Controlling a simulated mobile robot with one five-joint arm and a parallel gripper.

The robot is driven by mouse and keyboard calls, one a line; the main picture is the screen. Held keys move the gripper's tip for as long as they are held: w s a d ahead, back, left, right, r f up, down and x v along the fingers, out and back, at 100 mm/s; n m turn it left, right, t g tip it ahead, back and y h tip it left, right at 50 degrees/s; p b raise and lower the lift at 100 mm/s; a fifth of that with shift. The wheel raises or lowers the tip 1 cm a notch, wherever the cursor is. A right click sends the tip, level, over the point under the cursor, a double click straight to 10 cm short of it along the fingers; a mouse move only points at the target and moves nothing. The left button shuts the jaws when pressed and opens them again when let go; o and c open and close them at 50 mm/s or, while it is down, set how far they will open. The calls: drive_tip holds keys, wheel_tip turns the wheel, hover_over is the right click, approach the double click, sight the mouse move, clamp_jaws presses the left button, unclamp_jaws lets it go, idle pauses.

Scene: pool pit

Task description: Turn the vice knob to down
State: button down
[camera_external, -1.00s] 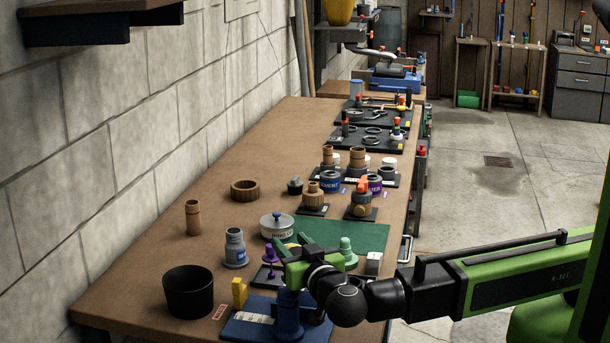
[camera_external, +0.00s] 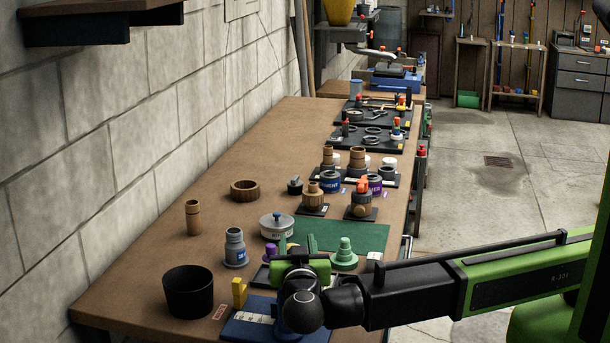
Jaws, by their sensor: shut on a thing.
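The vice seems to be the blue upright body (camera_external: 293,326) on a blue base plate (camera_external: 243,328) with a white label, at the near end of the bench. My green gripper (camera_external: 298,246) is over it, with its two fingers pointing away from the camera. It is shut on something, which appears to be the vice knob. The knob itself is hidden behind the gripper and my black wrist, so its exact angle does not show.
A black cup (camera_external: 189,291), a yellow block (camera_external: 239,291) and a grey bottle (camera_external: 235,247) stand to the left. A purple piece (camera_external: 270,250) and a light green cone (camera_external: 344,254) are close to the gripper. A lidded tin (camera_external: 277,226) and a green mat (camera_external: 360,236) lie beyond.

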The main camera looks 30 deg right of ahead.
drive_tip(key=shift+s+d+m+g+h, duration=0.15)
drive_tip(key=shift+m+g+h, duration=0.8)
drive_tip(key=shift+h, duration=0.35)
drive_tip(key=shift+d, duration=0.1)
drive_tip(key=shift+r, duration=0.1)
drive_tip(key=c, duration=0.8)
unclamp_jaws()
drive_tip(key=shift+c, duration=0.2)
drive_tip(key=shift+s, duration=0.1)
